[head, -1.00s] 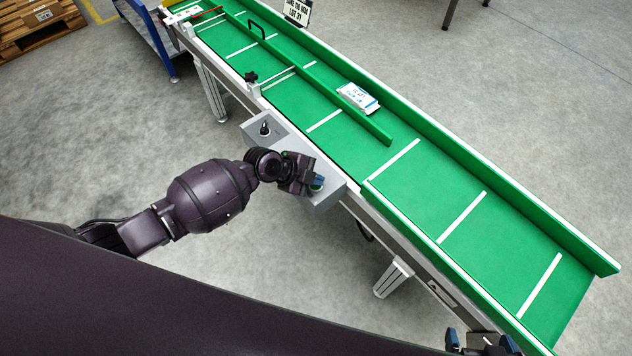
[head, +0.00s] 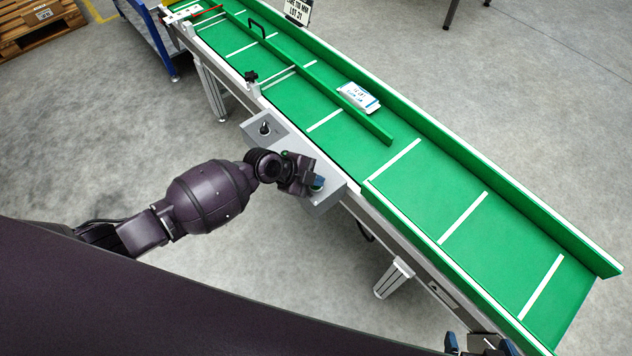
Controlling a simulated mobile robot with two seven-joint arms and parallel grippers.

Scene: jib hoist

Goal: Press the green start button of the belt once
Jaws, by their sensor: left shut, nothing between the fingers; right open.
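The grey control box (head: 328,201) is fixed to the near side of the green belt (head: 425,190). A black knob (head: 265,129) stands at its left end. My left gripper (head: 318,185) is shut and empty, with its fingertips down at the box's right end. The gripper covers that part of the box, so the start button and any contact with it are not clear. A small green spot (head: 285,153) shows just behind my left wrist; I cannot tell whether it is a lamp or a button. My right gripper (head: 481,345) is open at the bottom edge, partly cut off.
A white packet (head: 358,98) lies on the belt against the green diverter bar (head: 330,93). A sign (head: 298,10) stands at the belt's far side. A blue frame (head: 150,40) and a wooden pallet (head: 35,28) are at upper left. The floor left of the box is clear.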

